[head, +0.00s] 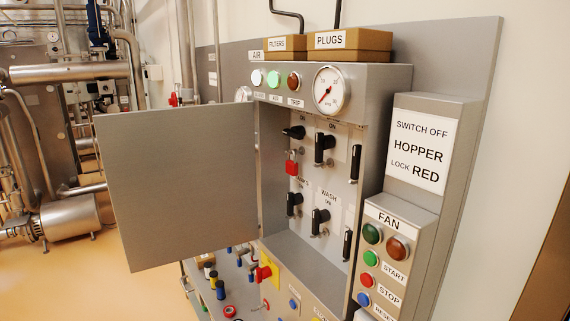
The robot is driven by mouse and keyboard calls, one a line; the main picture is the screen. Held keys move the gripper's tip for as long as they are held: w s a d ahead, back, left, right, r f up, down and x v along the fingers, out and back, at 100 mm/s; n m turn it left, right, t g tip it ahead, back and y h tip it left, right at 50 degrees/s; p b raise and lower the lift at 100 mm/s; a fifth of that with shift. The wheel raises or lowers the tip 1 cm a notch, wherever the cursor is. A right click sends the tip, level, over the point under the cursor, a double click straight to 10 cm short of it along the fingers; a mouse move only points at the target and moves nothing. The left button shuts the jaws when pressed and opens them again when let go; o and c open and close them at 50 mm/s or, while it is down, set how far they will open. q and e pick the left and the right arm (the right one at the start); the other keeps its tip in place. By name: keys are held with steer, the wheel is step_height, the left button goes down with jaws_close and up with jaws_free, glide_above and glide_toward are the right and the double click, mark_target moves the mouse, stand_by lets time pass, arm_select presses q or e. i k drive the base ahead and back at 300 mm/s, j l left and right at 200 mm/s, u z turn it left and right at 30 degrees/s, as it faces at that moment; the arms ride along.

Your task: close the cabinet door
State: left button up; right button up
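The grey cabinet door (178,185) stands wide open in the head view, swung out to the left of the cabinet. Its hinged edge is along the cabinet's left side. The grey cabinet (385,95) shows its inside, with several black rotary switches (320,222) on a light panel. A red padlock (292,164) hangs at the upper left switch. No handle shows on the visible face of the door. Neither of my grippers is in view.
A fan control box (387,220) with coloured buttons stands to the right, below a hopper sign (421,151). Boxes marked filters (285,46) and plugs (350,42) sit on top. A lower panel (235,292) holds knobs and padlocks. Pipework (70,72) stands left; floor there is clear.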

mark_target(180, 180)
steer(key=k, duration=0.5)
steer(key=k+z, duration=0.5)
steer(key=k+l+z, duration=0.2)
steer(key=z, duration=0.25)
steer(key=i+j+z, duration=0.1)
steer(key=j+z, duration=0.2)
steer(key=z, duration=0.2)
steer(key=j+z, duration=0.3)
steer(key=z, duration=0.15)
steer(key=j+z, duration=0.35)
steer(key=z, duration=0.15)
steer(key=k+j, duration=0.1)
steer(key=j, duration=0.55)
steer(key=k+j, duration=0.1)
steer(key=j, duration=0.55)
steer(key=k+j, duration=0.1)
steer(key=j, duration=0.55)
steer(key=k+j, duration=0.1)
steer(key=j, duration=0.55)
steer(key=k+j, duration=0.1)
steer(key=j, duration=0.55)
steer(key=k+j, duration=0.1)
steer(key=j, duration=0.5)
steer(key=k+j, duration=0.1)
steer(key=j, duration=0.55)
steer(key=k+j, duration=0.1)
steer(key=j, duration=0.55)
steer(key=k+j, duration=0.2)
steer(key=k, duration=0.2)
